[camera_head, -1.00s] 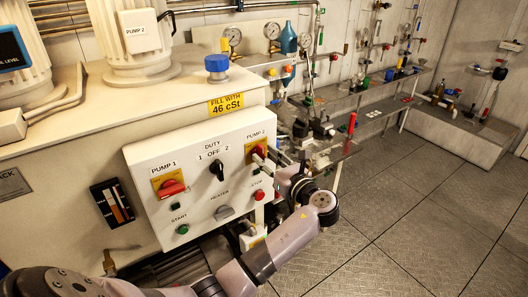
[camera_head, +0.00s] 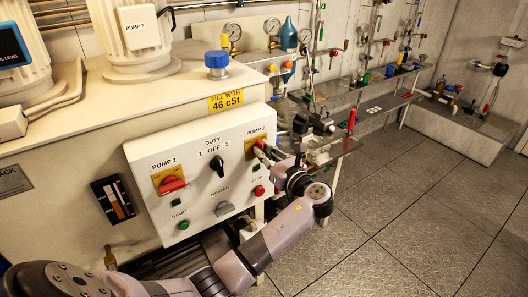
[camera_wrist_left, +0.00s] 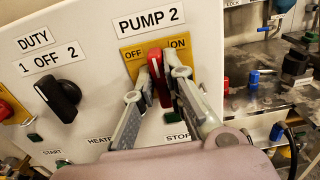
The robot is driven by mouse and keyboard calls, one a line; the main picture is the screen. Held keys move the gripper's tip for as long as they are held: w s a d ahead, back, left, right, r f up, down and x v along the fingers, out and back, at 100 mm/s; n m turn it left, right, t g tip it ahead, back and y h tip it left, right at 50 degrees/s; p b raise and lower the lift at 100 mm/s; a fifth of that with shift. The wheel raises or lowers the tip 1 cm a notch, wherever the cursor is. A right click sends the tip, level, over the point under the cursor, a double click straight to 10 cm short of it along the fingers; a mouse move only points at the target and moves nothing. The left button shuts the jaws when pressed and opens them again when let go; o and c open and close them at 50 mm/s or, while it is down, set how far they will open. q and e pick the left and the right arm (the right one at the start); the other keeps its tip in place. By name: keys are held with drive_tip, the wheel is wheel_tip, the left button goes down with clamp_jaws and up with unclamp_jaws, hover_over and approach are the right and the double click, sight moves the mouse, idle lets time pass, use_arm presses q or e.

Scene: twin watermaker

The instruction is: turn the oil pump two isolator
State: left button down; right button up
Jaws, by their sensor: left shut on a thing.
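The oil pump two isolator is a red handle (camera_wrist_left: 160,76) on a yellow plate (camera_wrist_left: 134,57) under the PUMP 2 label. OFF is printed at the plate's upper left and ON at its upper right. In the wrist view the handle stands close to upright, tilted slightly, with its top between the two words. My left gripper (camera_wrist_left: 160,84) has a finger on each side of the handle and is shut on it. In the head view my left gripper (camera_head: 262,152) is at the panel's upper right, and it hides most of the handle. My right gripper is out of view.
The white panel (camera_head: 200,205) also has a red PUMP 1 isolator (camera_head: 172,185), a black DUTY knob (camera_head: 217,166), a green start button (camera_head: 183,225) and a red stop button (camera_head: 259,190). Shelves with valves and bottles stand behind. The floor (camera_head: 420,220) at right is clear.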

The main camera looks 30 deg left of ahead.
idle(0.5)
use_arm(q)
drive_tip(key=n+b, duration=0.4)
drive_tip(key=n, duration=0.2)
drive_tip(key=n+b, duration=0.4)
drive_tip(key=n, duration=0.2)
drive_tip(key=f+n+b, duration=0.1)
drive_tip(key=n+b, duration=0.4)
drive_tip(key=n, duration=0.1)
drive_tip(key=shift+s+a, duration=0.15)
drive_tip(key=shift+s, duration=0.25)
drive_tip(key=c, duration=1.6)
unclamp_jaws()
drive_tip(key=shift+c, duration=0.2)
